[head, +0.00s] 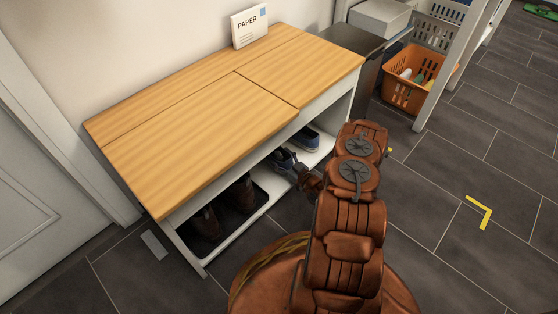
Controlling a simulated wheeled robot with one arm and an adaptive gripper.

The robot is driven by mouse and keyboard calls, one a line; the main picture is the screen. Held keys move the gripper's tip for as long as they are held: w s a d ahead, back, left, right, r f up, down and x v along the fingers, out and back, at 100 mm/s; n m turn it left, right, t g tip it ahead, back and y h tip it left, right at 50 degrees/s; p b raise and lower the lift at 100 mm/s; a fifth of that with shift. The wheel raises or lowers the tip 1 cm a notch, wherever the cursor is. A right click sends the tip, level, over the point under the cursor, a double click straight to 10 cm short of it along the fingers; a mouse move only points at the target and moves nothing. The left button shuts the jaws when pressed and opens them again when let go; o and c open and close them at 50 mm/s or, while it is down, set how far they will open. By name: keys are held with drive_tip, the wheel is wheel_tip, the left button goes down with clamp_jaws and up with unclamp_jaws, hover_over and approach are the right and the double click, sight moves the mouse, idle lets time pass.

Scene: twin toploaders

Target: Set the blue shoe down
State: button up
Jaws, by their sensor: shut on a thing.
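A blue shoe (280,158) is at the open front of the white shoe bench, with my gripper (297,170) shut on it. The shoe is low, at the level of the bench's white lower shelf (320,154). I cannot tell whether its sole touches the shelf. A second blue shoe (307,138) sits on the shelf just behind it and to the right. The fingertips are small and dark here, and part of the held shoe is hidden under the bench top and by my gripper.
The wooden bench top (200,110) overhangs the shelf. Dark brown boots (240,192) stand in a black tray (262,197) left of the shoes. An orange basket (405,95) is at the back right.

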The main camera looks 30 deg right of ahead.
drive_tip(key=shift+a+f, duration=0.15)
drive_tip(key=shift+a, duration=0.15)
drive_tip(key=o, duration=1.5)
drive_tip(key=shift+d, duration=0.1)
drive_tip(key=shift+c, duration=0.2)
drive_tip(key=shift+s+d+p, duration=0.15)
drive_tip(key=shift+s+p, duration=0.2)
drive_tip(key=shift+s, duration=0.1)
drive_tip(key=s+d+p, duration=0.1)
drive_tip(key=s+p, duration=0.3)
drive_tip(key=s, duration=0.7)
drive_tip(key=shift+d+p, duration=0.25)
drive_tip(key=shift+p, duration=0.05)
